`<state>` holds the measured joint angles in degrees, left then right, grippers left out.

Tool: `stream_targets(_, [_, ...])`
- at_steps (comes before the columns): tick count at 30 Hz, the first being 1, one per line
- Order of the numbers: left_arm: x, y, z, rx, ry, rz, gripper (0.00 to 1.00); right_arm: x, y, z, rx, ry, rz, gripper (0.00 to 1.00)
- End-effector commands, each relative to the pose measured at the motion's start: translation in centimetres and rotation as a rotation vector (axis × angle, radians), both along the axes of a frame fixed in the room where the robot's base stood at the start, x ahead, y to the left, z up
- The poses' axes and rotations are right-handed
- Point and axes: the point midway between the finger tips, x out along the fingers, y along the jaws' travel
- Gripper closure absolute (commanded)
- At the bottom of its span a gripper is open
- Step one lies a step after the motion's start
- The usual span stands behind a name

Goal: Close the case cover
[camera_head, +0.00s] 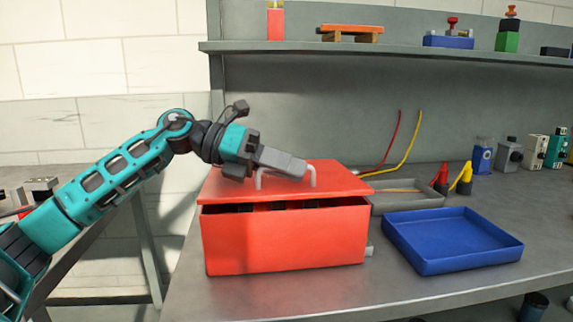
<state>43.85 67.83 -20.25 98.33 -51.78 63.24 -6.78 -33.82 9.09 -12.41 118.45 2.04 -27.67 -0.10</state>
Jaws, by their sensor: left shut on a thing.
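The red case (285,242) stands on the grey workbench, left of the middle. Its red cover (340,178) lies tilted over the top, with a dark gap between it and the front wall. A light metal handle (312,175) stands up from the cover. My left gripper (292,168) comes in from the left above the cover, and its fingers are shut on the handle, hiding part of it. My right gripper is not in view.
A blue tray (452,242) stands right of the case. A shelf (400,52) with small parts runs across the back wall. Several small devices (508,155) line the bench's back right.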

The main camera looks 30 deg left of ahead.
Motion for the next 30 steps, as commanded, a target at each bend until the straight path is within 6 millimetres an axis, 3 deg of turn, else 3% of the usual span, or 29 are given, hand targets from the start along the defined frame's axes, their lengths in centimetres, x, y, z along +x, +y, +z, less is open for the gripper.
stream_targets(1, [-0.1, -0.1, -0.7, 0.013, -0.019, 0.001, 1.00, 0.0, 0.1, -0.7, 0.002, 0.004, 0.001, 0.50])
stream_targets(6, [-0.3, -0.2, -1.4, 0.044, -0.056, 0.002, 1.00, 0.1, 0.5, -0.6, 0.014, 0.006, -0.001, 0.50])
stream_targets(22, [-0.3, -0.3, -2.0, 0.062, -0.067, -0.002, 1.00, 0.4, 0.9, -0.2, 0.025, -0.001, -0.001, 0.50])
stream_targets(23, [-0.3, -0.3, -2.0, 0.062, -0.066, -0.002, 0.84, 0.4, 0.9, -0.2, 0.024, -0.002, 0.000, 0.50])
stream_targets(24, [-0.3, -0.3, -2.0, 0.062, -0.066, -0.002, 0.80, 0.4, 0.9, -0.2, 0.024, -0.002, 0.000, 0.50])
stream_targets(30, [-0.3, -0.3, -1.9, 0.062, -0.068, 0.000, 0.79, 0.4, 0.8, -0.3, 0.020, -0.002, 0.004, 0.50])
